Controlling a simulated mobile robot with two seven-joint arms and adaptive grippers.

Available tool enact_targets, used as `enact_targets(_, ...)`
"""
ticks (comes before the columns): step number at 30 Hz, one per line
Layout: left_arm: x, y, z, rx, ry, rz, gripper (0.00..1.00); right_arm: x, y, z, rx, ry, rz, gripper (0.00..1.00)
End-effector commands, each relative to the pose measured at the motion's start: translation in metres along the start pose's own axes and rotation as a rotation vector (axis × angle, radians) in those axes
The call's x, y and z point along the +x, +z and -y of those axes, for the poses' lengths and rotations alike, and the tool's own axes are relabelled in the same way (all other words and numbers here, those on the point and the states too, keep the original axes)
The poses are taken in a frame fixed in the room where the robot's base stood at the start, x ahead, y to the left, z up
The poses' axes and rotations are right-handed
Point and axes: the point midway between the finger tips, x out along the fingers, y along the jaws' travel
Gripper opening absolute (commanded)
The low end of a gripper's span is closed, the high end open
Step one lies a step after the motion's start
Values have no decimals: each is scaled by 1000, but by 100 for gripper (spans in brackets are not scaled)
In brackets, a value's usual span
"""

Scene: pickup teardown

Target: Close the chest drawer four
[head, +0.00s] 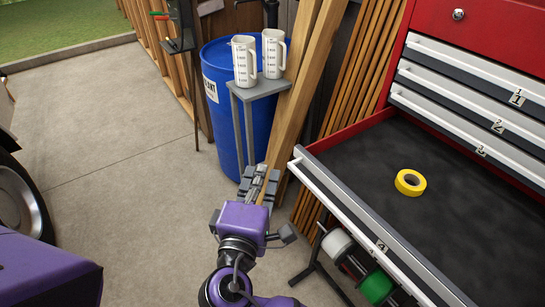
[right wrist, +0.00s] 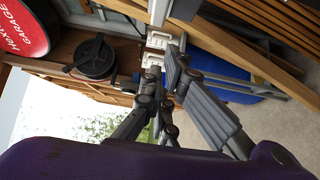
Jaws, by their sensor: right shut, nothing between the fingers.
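Drawer four (head: 368,235) of the red chest (head: 520,40) is pulled far out in the head view. It has a grey-white front edge with a label 4 and a dark inner floor. A yellow tape roll (head: 410,182) lies inside it. My right gripper (head: 261,180) is shut and empty. It is left of the drawer's far front corner in the picture, apparently not touching it. Its fingers also show in the right wrist view (right wrist: 163,78), where I cannot make out the drawer. My left gripper is not in view.
Drawers one, two and three (head: 470,95) look shut. Two white measuring jugs (head: 258,57) stand on a small grey stand (head: 262,88) before a blue barrel (head: 218,115). Wooden planks (head: 300,90) lean behind. Spools (head: 377,286) sit below the drawer front. Concrete floor (head: 120,140) is clear at left.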

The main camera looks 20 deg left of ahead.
Motion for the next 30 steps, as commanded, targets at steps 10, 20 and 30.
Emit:
enact_targets(10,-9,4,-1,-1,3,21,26,35,26,-1,-1,1,0,0)
enact_targets(20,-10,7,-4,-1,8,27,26,37,29,1,1,-3,0,0)
enact_targets(30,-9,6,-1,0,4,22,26,59,42,1,-1,-2,4,0)
